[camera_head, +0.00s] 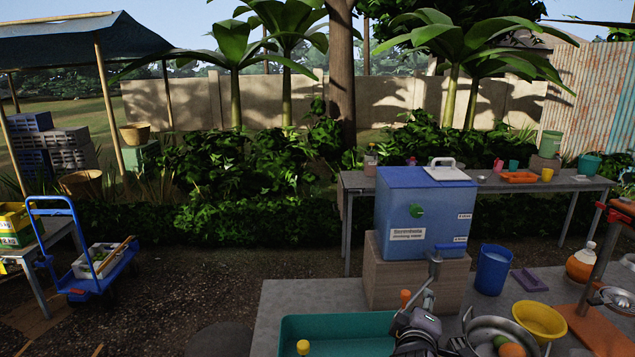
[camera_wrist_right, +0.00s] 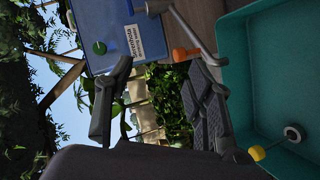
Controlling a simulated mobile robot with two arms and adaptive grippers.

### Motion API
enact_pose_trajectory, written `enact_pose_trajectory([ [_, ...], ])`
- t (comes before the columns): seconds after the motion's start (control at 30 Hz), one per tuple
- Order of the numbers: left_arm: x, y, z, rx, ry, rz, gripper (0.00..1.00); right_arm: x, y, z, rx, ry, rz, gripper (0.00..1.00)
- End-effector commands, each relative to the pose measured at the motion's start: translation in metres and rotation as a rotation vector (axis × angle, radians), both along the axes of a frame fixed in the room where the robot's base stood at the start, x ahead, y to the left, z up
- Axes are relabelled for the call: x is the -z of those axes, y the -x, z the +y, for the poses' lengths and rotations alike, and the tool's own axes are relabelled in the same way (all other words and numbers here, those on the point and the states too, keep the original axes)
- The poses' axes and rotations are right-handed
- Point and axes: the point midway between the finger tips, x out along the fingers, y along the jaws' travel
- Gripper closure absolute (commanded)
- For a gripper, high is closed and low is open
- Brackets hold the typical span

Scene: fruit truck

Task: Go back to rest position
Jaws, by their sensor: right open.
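My right gripper (camera_head: 425,310) is at the bottom of the head view, in front of the blue water dispenser (camera_head: 415,220) and at the right end of the teal basin (camera_head: 340,325). In the right wrist view its two dark fingers (camera_wrist_right: 160,95) stand apart with nothing held between them. The dispenser, with a green knob and a grey tap (camera_head: 434,264), sits on a wooden block (camera_head: 385,280). The tap and dispenser also show beyond the fingers in the wrist view (camera_wrist_right: 110,35). My left gripper is not in view.
A metal pan (camera_head: 480,335) with fruit lies just right of the gripper. A yellow bowl (camera_head: 540,318), blue cup (camera_head: 493,270) and orange-based stand (camera_head: 590,325) are farther right. A back table (camera_head: 350,180) holds small items. A blue cart (camera_head: 95,285) stands on the left ground.

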Motion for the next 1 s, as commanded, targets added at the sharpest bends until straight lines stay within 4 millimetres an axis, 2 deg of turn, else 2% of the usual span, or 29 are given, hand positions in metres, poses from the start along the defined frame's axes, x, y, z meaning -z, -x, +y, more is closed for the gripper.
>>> enact_pose_trajectory([
  [0.03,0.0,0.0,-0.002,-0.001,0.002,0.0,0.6,0.016,0.011,-0.003,0.01,-0.04,0.026,0.51],
  [0.17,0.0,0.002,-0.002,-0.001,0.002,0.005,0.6,0.057,0.045,-0.01,0.042,-0.171,0.1,0.51],
  [0.27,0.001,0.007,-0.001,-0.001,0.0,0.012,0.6,0.096,0.085,-0.016,0.084,-0.299,0.181,0.51],
  [0.4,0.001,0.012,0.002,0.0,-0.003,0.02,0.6,0.151,0.163,-0.018,0.173,-0.518,0.329,0.51],
  [0.5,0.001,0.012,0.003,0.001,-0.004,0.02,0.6,0.173,0.211,-0.015,0.231,-0.633,0.418,0.51],
  [0.6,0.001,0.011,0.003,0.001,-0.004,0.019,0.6,0.186,0.25,-0.012,0.284,-0.718,0.492,0.51],
  [0.8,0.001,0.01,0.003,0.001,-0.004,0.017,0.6,0.199,0.315,-0.005,0.374,-0.836,0.617,0.51],
  [0.97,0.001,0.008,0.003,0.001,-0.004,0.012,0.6,0.202,0.361,0.002,0.44,-0.907,0.71,0.51],
  [1.0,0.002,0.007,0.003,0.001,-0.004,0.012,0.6,0.208,0.366,0.003,0.453,-0.917,0.724,0.51],
])
